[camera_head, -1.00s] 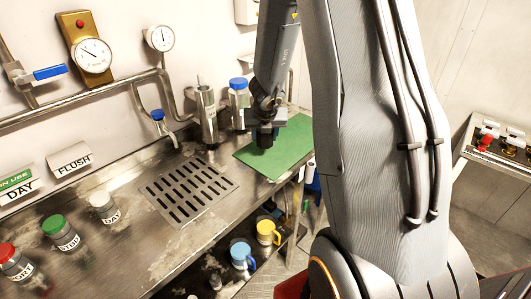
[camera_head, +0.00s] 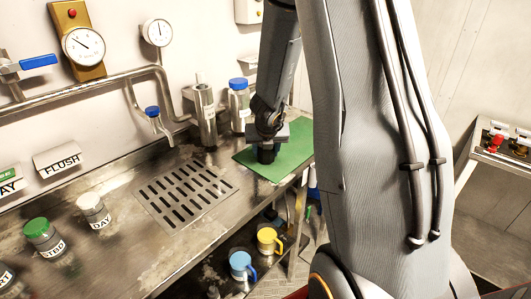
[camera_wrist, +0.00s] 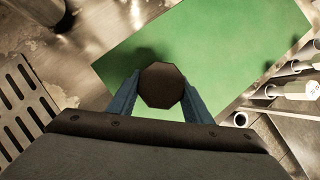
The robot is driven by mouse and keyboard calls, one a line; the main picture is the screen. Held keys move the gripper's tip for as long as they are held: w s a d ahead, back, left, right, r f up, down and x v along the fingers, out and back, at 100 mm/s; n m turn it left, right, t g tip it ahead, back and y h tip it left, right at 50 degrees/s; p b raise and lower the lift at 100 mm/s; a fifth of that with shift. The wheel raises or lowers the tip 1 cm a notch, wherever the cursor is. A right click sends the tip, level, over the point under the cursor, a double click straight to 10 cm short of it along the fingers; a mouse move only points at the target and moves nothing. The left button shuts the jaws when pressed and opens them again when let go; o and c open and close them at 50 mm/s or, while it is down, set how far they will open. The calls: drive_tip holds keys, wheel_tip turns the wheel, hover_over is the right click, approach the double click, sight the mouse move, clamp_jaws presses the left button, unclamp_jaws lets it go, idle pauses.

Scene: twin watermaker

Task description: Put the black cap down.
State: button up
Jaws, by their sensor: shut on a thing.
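My gripper (camera_wrist: 160,100) is shut on the black cap (camera_wrist: 161,85), a dark, many-sided piece between the two blue fingers in the wrist view. In the head view the cap (camera_head: 266,154) shows as a dark cylinder under my gripper (camera_head: 267,144). It is over the left part of the green mat (camera_head: 290,158). A dark shadow lies beside the cap on the mat in the wrist view. I cannot tell whether the cap touches the mat.
A blue-capped bottle (camera_head: 239,105) and a metal cylinder (camera_head: 204,118) stand behind, left of the mat. A slotted drain (camera_head: 185,192) lies to the left. Blue (camera_head: 241,265) and yellow (camera_head: 268,240) mugs stand below the counter edge. The mat's right side is clear.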

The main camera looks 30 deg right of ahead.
drive_tip(key=shift+f, duration=0.15)
drive_tip(key=o, duration=1)
